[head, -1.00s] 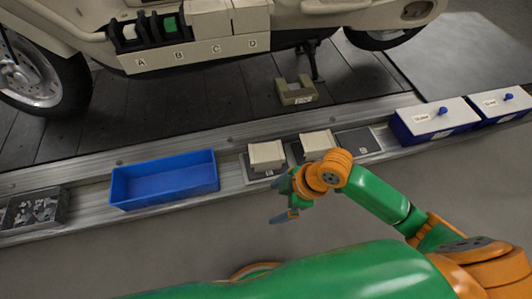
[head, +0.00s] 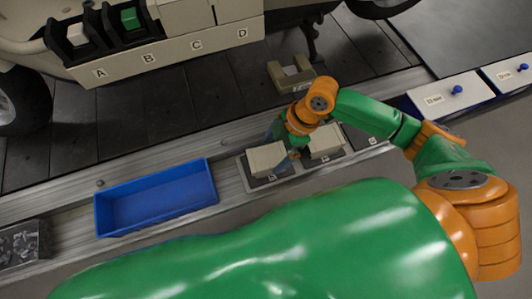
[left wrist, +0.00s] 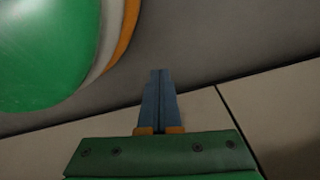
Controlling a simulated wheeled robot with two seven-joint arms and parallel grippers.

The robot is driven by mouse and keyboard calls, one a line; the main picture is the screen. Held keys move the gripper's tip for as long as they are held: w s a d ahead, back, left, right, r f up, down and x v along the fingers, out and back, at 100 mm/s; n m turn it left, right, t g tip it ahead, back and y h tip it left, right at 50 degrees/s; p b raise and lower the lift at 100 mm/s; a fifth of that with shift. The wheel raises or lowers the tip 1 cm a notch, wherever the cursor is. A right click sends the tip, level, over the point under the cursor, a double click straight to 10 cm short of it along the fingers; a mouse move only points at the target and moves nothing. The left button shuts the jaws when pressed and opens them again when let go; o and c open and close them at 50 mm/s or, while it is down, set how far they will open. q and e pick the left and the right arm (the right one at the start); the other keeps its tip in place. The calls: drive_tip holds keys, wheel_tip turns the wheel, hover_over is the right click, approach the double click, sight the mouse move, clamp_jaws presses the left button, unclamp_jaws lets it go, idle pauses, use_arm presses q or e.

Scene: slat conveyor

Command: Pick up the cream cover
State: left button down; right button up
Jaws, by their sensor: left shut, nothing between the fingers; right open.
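Two cream covers sit on dark pads beside the conveyor in the head view: a left one (head: 267,159) and a right one (head: 326,142). My right gripper (head: 283,141) is open with its fingers pointing down near the left cover. One finger shows behind that cover, the other by its right edge. I cannot tell whether they touch it, and nothing is seen held. My left gripper (left wrist: 158,75) shows in the left wrist view, shut and empty, far from any cover in that view.
A blue open bin (head: 155,198) stands left of the covers, and a grey tray of parts (head: 22,245) farther left. A beige U-shaped bracket (head: 291,76) lies on the slats. A labelled rack (head: 170,50) on the scooter is above. White-lidded blue boxes (head: 448,96) stand right.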

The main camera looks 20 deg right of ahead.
sight(270, 156)
drive_tip(key=b+x, duration=0.1)
drive_tip(key=x, duration=0.3)
drive_tip(key=shift+s+a, duration=0.15)
drive_tip(key=shift+a, duration=0.05)
drive_tip(key=shift+r, duration=0.1)
drive_tip(key=c, duration=1.2)
